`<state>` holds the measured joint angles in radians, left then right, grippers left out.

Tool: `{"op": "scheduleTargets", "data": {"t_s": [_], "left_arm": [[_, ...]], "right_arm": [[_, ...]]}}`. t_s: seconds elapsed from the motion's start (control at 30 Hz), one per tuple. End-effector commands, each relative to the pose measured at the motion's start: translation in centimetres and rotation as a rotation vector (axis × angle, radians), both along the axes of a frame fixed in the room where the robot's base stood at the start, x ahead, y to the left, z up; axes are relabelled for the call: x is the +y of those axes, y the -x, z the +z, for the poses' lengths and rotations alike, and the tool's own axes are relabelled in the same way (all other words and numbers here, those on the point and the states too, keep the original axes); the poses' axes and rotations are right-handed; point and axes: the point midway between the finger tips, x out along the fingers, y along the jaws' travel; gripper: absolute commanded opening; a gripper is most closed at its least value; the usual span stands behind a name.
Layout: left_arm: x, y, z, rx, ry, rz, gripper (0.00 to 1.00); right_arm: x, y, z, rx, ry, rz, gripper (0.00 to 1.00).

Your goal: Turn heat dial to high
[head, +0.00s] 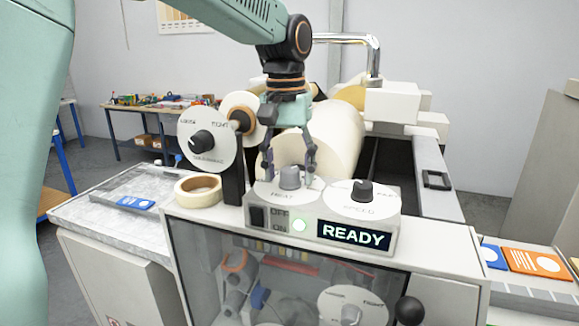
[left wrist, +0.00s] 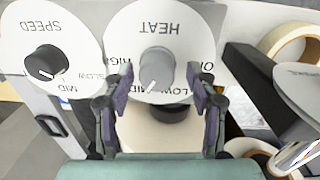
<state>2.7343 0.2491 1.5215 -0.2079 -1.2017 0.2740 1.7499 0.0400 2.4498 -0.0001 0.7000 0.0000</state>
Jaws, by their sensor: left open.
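The heat dial is a grey knob (head: 290,178) on a white disc marked HEAT, on top of the grey control box (head: 226,214). The left wrist view shows the heat knob (left wrist: 156,68) with its white pointer line towards the lower left, near the partly hidden LOW and MID marks. HIGH is at the disc's left there, partly covered by a finger. My left gripper (head: 290,170) reaches down from above, open, with one finger on each side of the knob. Gaps show between fingers and knob in the left wrist view (left wrist: 160,88). My right gripper is not in view.
The black speed knob (head: 362,190) stands right of the heat dial. A lit READY display (head: 354,237) and an off/on switch (head: 257,217) are on the box front. A tape roll (head: 198,190) and an upright dial disc (head: 207,142) stand close on the left.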

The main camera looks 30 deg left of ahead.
Motion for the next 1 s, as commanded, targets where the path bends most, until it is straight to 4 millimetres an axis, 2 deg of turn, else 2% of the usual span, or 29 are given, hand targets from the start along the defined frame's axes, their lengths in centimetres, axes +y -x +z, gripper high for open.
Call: {"op": "scheduleTargets", "data": {"t_s": [0.27, 0.87, 1.0], "left_arm": [[-0.02, -0.21, -0.12, 0.000, 0.000, 0.000, 0.56], [-0.05, -0.22, -0.19, 0.001, 0.001, 0.001, 0.05], [-0.04, -0.14, -0.18, 0.004, 0.000, 0.000, 0.03]], "right_arm": [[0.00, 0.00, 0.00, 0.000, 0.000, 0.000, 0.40], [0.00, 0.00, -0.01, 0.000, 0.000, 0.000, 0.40], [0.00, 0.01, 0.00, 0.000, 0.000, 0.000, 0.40]]}}
